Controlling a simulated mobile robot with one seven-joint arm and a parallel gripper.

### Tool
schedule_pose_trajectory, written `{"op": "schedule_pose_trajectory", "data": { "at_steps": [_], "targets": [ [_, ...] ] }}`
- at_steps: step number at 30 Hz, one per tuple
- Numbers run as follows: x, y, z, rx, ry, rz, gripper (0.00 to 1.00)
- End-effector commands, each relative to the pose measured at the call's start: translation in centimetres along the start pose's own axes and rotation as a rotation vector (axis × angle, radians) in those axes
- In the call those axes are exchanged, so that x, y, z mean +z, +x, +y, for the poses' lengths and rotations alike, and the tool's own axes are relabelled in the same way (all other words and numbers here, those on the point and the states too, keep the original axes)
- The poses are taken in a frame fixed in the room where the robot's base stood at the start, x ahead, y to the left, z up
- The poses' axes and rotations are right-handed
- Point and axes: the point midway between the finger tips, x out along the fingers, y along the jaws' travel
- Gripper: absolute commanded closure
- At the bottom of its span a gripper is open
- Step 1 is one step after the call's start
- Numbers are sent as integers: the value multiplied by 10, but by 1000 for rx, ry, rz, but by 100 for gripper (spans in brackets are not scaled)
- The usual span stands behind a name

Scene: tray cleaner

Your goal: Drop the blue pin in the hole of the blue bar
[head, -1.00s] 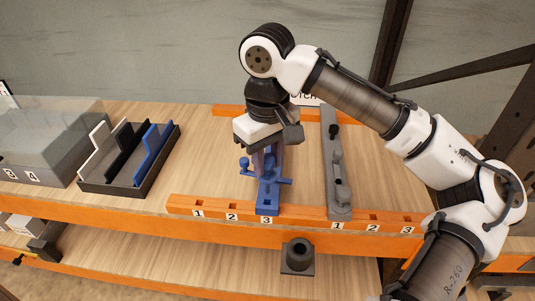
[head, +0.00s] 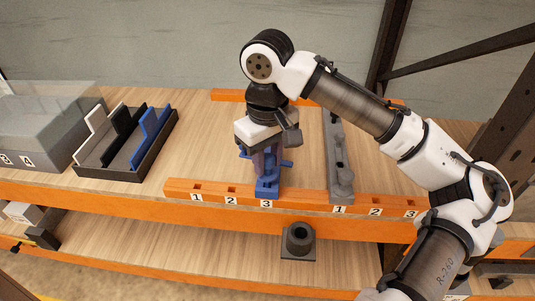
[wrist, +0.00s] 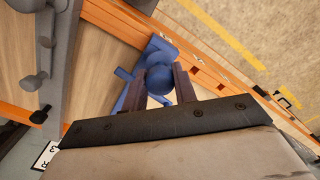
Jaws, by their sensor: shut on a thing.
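The blue bar (head: 267,187) lies from back to front across the table, its front end on the orange front rail at slot 3. My gripper (head: 266,157) points down over the bar and hides much of it. In the wrist view, my gripper (wrist: 161,86) is shut on the blue pin (wrist: 159,80), whose round blue head shows between the dark fingers. Part of the blue bar (wrist: 158,46) shows behind the pin there. The pin's lower end is hidden, so I cannot tell whether it is in the hole.
A grey bar (head: 338,170) with knobs stands to the right, at the right-hand slot 1. A black tray (head: 130,165) with white, black and blue upright pieces is on the left, beside a clear-covered grey box (head: 35,135). A dark socket block (head: 299,241) sits on the lower shelf.

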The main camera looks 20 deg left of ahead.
Motion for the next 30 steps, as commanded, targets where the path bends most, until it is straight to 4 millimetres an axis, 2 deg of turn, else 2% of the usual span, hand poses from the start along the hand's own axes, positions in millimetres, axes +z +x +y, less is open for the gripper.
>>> {"op": "schedule_pose_trajectory", "data": {
  "at_steps": [12,27,28,30],
  "targets": [
    [0,20,0,0,-1,0,100],
    [0,23,0,0,-1,0,100],
    [0,23,0,0,-1,0,71],
    [0,23,0,0,0,0,62]
  ]
}}
